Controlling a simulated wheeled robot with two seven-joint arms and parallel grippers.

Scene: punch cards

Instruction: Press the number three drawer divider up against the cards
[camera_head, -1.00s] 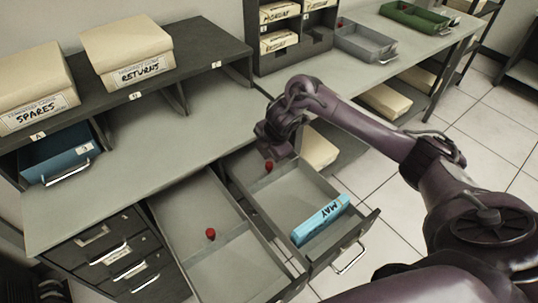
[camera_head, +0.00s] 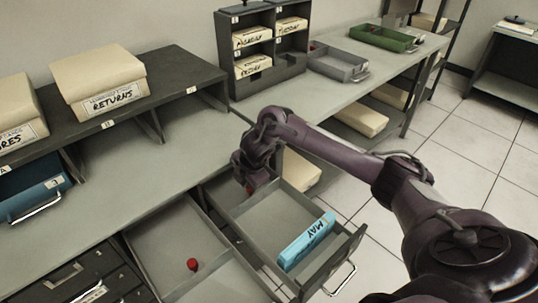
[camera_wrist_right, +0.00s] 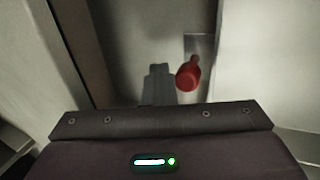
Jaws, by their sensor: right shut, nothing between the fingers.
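A pulled-out drawer (camera_head: 268,208) holds a blue card bundle marked MAY (camera_head: 306,241) leaning near its front end. A divider with a red knob (camera_head: 249,189) is at the drawer's back, well apart from the cards. My right gripper (camera_head: 250,184) is low at that back end, beside the knob and partly hiding it. In the right wrist view the red knob (camera_wrist_right: 187,76) stands just right of the grey fingertips (camera_wrist_right: 157,84), which are shut and empty. I cannot tell whether they touch the divider. No drawer number is legible on it. My left gripper is not in view.
A second open drawer to the left has its own red knob (camera_head: 193,264). The drawer walls close in around my gripper. A box marked RETURNS (camera_head: 100,84) sits on the shelf above the counter. A grey tray (camera_head: 338,64) and a green tray (camera_head: 385,38) stand behind.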

